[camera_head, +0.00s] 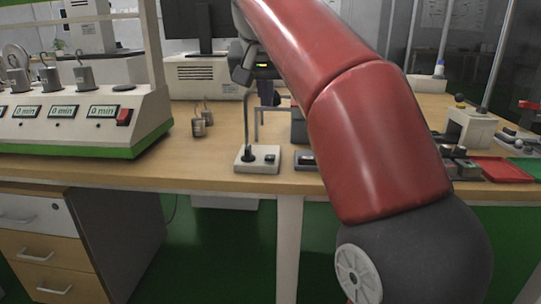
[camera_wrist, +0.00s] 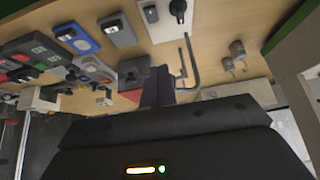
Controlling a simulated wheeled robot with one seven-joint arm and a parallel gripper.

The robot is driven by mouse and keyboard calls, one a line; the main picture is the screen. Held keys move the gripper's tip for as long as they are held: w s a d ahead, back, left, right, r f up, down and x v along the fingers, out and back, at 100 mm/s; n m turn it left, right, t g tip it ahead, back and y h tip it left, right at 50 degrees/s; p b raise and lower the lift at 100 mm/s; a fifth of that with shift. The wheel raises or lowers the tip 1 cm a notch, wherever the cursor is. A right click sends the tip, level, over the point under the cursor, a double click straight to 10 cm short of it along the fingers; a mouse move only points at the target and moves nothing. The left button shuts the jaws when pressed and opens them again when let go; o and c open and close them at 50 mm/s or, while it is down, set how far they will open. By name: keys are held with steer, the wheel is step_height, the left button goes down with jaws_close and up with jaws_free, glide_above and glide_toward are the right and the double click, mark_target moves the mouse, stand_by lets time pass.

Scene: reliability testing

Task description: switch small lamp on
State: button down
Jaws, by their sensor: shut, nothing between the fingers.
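The small lamp (camera_head: 257,158) stands upright near the table's front edge. It has a pale base with a dark switch (camera_head: 270,157) on its right side and a thin dark stem (camera_head: 246,120) rising from the left side. In the wrist view, the base (camera_wrist: 165,20) is at the top edge, with the switch (camera_wrist: 150,13) beside the stem's foot. My gripper (camera_head: 268,98) is above the table, behind and higher than the lamp base, apart from the switch. Its dark fingers (camera_wrist: 157,88) are together and empty. The lamp's upper end is hard to make out.
A small device (camera_head: 306,160) sits just right of the lamp, partly behind my red arm. Metal weights (camera_head: 200,122) stand behind left. A tester with displays (camera_head: 85,118) fills the left. A red tray (camera_head: 498,169) lies right. Bare table lies left of the lamp.

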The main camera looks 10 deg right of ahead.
stand_by(0.3)
steer(key=b, duration=0.3)
glide_above(269, 155)
steer(key=f, duration=0.9)
steer(key=shift+w, duration=0.25)
steer(key=shift+s+f+b, duration=0.2)
steer(key=shift+f+b, duration=0.25)
steer(key=shift+f, duration=0.1)
steer(key=shift+s+f+b, duration=0.15)
steer(key=shift+f+b, duration=0.25)
steer(key=shift+f, duration=0.15)
steer(key=shift+s+a+f, duration=0.1)
steer(key=shift+f, duration=0.4)
